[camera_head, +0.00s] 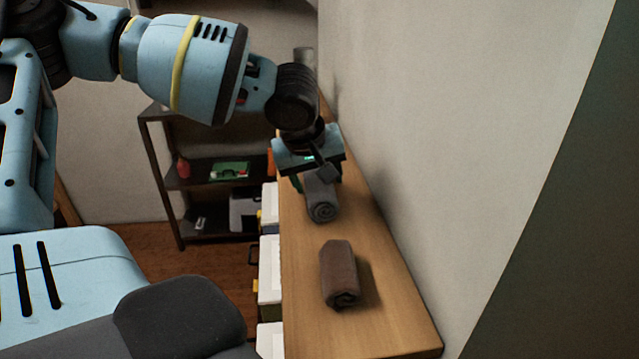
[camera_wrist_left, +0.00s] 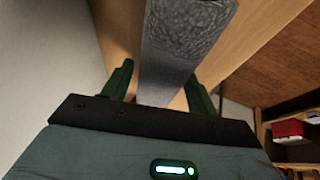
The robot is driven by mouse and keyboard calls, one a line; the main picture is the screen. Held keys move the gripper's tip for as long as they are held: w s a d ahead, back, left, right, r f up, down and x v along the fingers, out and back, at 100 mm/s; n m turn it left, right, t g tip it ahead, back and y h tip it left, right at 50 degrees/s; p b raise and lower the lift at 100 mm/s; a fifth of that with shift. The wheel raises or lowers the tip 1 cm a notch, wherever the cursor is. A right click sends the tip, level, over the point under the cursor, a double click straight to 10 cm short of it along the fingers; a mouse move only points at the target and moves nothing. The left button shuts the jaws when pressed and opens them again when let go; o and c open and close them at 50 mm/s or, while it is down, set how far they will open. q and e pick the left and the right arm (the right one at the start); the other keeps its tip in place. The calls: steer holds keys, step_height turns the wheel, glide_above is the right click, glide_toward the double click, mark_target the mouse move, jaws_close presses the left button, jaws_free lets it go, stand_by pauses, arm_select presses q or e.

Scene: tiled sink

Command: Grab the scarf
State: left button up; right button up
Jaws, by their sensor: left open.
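A rolled grey scarf (camera_head: 322,207) lies on the wooden counter (camera_head: 300,325), toward its far part. A rolled brown scarf (camera_head: 338,274) lies nearer on the same counter. My left gripper (camera_head: 315,180) is over the far end of the grey roll and hides part of it. In the left wrist view, the grey scarf (camera_wrist_left: 182,45) lies between the two green fingers of my left gripper (camera_wrist_left: 160,85), with a finger on each side. The fingers are apart. I cannot tell whether they touch the cloth. My right gripper is not in view.
A wall (camera_head: 420,120) runs along the right side of the counter. White drawers (camera_head: 270,270) are under its left edge. A dark shelf (camera_head: 205,170) with several small items stands at the back left. The near counter end is clear.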

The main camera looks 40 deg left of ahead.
arm_select(q)
steer(key=c, duration=0.6)
steer(key=shift+r, duration=0.15)
steer(key=shift+c, duration=0.2)
